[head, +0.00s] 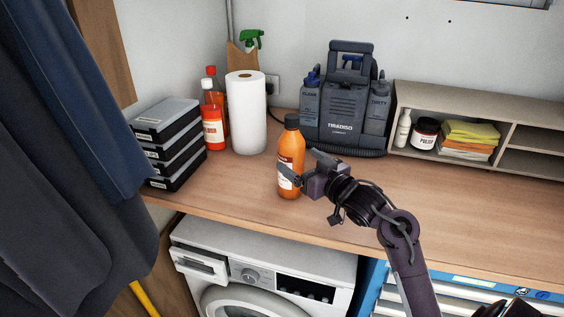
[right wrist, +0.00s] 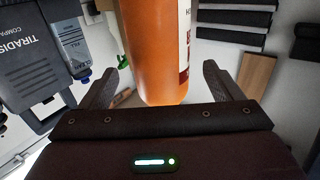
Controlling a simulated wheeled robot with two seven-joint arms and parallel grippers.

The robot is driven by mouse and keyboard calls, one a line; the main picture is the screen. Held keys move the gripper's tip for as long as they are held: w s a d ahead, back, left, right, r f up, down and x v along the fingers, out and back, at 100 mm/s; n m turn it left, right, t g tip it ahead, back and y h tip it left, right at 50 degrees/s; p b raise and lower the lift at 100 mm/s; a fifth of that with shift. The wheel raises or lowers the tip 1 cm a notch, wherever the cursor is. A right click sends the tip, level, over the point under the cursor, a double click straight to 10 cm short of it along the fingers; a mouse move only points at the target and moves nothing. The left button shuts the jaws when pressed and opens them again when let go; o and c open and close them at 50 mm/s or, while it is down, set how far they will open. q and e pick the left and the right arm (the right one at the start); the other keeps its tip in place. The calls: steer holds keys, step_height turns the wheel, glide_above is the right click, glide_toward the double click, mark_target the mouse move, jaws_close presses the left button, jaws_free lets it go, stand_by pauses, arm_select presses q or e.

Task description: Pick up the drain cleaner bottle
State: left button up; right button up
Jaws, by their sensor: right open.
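An orange bottle with a dark cap and a pale label (head: 290,150) stands upright on the wooden counter, near its front edge. I cannot read its label. My right gripper (head: 300,172) is at the bottle's right front side, low on its body, with its fingers open. In the right wrist view the orange bottle (right wrist: 160,55) fills the space ahead of and between the open fingers (right wrist: 160,85). I cannot tell whether either finger touches it. My left gripper is not in view.
Red bottles (head: 212,120) and a paper towel roll (head: 246,112) stand behind left. Stacked black cases (head: 170,145) sit at the left. A grey machine (head: 342,110) stands behind, with a wooden shelf (head: 510,135) at the right. The counter's right front (head: 480,220) is clear.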

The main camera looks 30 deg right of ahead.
mark_target(300, 157)
steer(key=w+p, duration=0.1)
steer(key=w+r+p, duration=0.1)
steer(key=w, duration=0.1)
steer(key=shift+a, duration=0.15)
steer(key=w, duration=0.1)
steer(key=w+p, duration=0.1)
steer(key=shift+w+a+f, duration=0.1)
steer(key=shift+w+f, duration=0.2)
steer(key=shift+w, duration=0.05)
steer(key=shift+w+f, duration=0.15)
steer(key=shift+w, duration=0.15)
steer(key=shift+s, duration=0.1)
steer(key=c, duration=1.5)
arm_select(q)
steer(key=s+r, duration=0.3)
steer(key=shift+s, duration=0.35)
